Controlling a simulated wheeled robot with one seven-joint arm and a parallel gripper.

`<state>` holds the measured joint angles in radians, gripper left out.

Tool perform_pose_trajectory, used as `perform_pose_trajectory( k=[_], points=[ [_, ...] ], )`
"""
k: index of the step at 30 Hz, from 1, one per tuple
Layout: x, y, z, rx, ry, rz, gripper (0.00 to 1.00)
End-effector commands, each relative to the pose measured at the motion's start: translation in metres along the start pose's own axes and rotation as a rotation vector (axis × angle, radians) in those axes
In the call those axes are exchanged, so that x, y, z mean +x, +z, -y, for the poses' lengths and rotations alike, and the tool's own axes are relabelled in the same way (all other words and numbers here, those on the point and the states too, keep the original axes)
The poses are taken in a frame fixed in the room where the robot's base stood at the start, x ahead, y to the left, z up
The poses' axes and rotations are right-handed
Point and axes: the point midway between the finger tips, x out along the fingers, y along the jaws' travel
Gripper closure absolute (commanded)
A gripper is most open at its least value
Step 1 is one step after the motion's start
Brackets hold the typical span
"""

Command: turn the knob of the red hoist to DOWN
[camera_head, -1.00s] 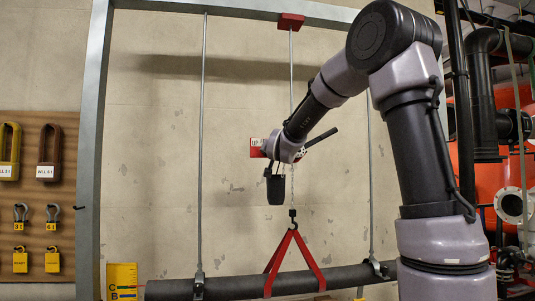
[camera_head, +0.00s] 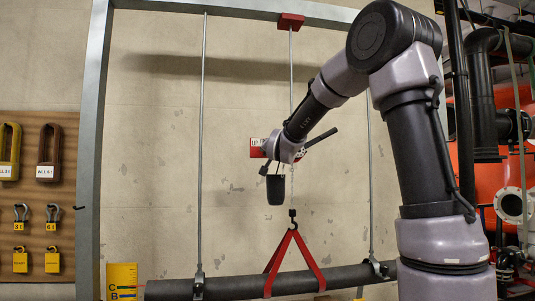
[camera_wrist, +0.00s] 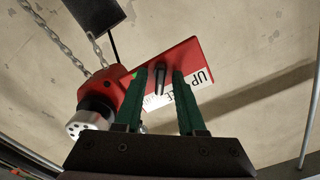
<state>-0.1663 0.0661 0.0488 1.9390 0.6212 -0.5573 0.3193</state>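The red hoist (camera_head: 256,147) hangs in front of the wall, mostly hidden behind my wrist in the head view. In the wrist view its red face (camera_wrist: 185,55) carries a white label (camera_wrist: 201,78) reading UP on the right. Another word on the label is partly covered by a finger, and no DOWN mark is readable. A dark, narrow knob (camera_wrist: 160,82) stands on this face. My gripper (camera_wrist: 161,76) has its two green fingers on either side of the knob, with a slim gap showing on both sides. Its fingertips are hidden in the head view.
A chain (camera_wrist: 97,50) and a grey cylindrical part (camera_wrist: 88,118) are left of the fingers. Below the hoist, a red sling (camera_head: 312,262) holds a dark pipe (camera_head: 235,287). Vertical rods (camera_head: 202,130) and a grey frame (camera_head: 93,150) stand around it. A tag board (camera_head: 65,215) is left.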

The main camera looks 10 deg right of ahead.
Motion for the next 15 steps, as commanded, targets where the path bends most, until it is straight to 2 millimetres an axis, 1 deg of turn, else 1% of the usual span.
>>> perform_pose_trajectory(
  k=[10, 13, 15],
  points=[
    [-0.002, -0.001, 0.0, -0.001, -0.001, -0.001, 0.56],
    [-0.011, -0.001, 0.001, -0.001, -0.002, -0.002, 0.56],
    [-0.022, -0.001, 0.001, -0.001, -0.002, -0.002, 0.56]
  ],
)
